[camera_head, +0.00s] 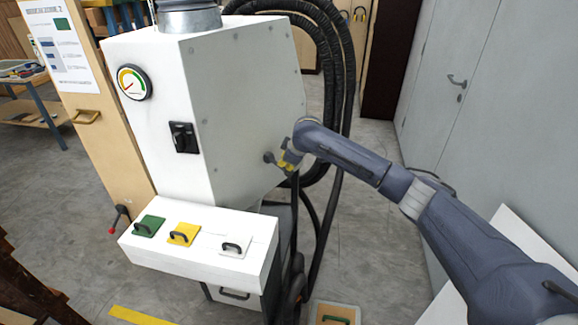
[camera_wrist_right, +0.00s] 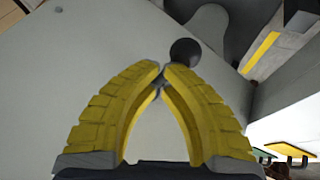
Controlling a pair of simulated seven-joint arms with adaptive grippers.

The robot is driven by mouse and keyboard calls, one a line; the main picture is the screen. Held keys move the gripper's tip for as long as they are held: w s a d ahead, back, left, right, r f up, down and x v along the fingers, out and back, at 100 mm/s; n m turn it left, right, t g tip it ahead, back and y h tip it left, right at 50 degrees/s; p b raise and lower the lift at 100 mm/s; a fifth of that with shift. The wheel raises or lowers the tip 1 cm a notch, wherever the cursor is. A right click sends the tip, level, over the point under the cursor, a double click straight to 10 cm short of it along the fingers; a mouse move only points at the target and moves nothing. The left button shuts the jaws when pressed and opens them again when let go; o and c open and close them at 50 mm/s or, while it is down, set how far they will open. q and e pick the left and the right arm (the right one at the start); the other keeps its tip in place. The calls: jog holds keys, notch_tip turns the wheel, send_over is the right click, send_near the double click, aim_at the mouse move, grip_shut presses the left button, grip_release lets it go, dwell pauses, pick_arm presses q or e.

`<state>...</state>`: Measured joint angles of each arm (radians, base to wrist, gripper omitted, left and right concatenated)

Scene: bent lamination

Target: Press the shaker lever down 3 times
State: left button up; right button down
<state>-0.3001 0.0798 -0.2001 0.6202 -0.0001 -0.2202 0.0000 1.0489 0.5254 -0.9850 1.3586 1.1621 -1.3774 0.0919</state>
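The shaker lever shows as a short rod with a dark ball knob (camera_head: 268,157) on the grey side face of the white machine (camera_head: 240,90). My right gripper (camera_head: 287,163), with yellow fingers, is at this lever, just right of the knob. In the right wrist view the fingertips of my right gripper (camera_wrist_right: 162,72) are drawn together, and the thin lever rod appears to lie between them. The knob (camera_wrist_right: 185,50) sits just beyond the tips. Most of the rod is hidden by the fingers. My left gripper is not in view.
A white ledge (camera_head: 190,262) with green, yellow and white handled lids juts out at the machine's front. Black hoses (camera_head: 335,80) loop behind the machine. A gauge (camera_head: 134,82) and black switch (camera_head: 184,137) are on its front. The floor to the right is partly open.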

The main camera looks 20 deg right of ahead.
jog(key=shift+f, duration=0.9)
dwell(0.8)
jog(key=shift+r, duration=0.15)
dwell(0.4)
jog(key=shift+r, duration=2.35)
notch_tip(320, 180, up, 5)
jog(key=c, duration=2.1)
grip_release()
jog(key=shift+c, duration=0.2)
